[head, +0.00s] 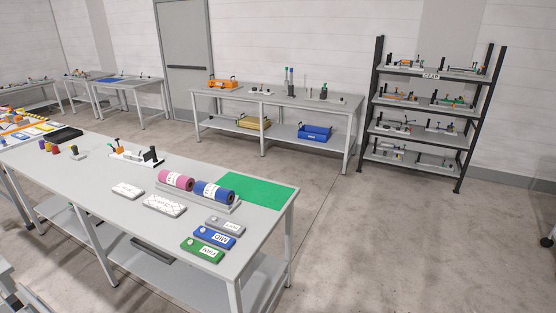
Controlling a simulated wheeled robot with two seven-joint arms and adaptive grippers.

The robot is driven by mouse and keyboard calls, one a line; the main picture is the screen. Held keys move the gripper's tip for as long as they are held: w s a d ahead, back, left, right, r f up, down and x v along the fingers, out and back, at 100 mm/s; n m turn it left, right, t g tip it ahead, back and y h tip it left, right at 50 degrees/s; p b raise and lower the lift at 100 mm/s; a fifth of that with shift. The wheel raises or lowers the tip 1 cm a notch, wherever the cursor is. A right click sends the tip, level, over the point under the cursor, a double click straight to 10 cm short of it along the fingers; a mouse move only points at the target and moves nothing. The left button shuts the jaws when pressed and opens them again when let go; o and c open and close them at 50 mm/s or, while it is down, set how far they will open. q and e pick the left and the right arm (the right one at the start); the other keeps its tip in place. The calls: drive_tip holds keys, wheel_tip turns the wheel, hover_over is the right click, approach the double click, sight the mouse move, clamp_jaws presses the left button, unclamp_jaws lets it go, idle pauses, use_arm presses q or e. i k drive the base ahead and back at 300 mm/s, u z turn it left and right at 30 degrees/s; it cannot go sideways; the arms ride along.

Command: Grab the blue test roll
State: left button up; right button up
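The blue test roll (214,193) lies on its side on the near grey table, in a light grey holder (200,200). It has a white label around its middle. A pink roll (176,181) with a white label lies in the same holder, just left of the blue one. Neither of my grippers shows in the head view.
A green mat (256,190) lies right of the rolls. Labelled grey, blue (214,237) and green (203,250) blocks lie in front, with white patterned pads (164,205) to the left. A workbench (330,101) and shelf rack (430,110) stand behind. Open floor (400,240) lies right.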

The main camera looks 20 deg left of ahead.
sight(224, 196)
drive_tip(key=i, duration=3.15)
drive_tip(key=u, duration=3.8)
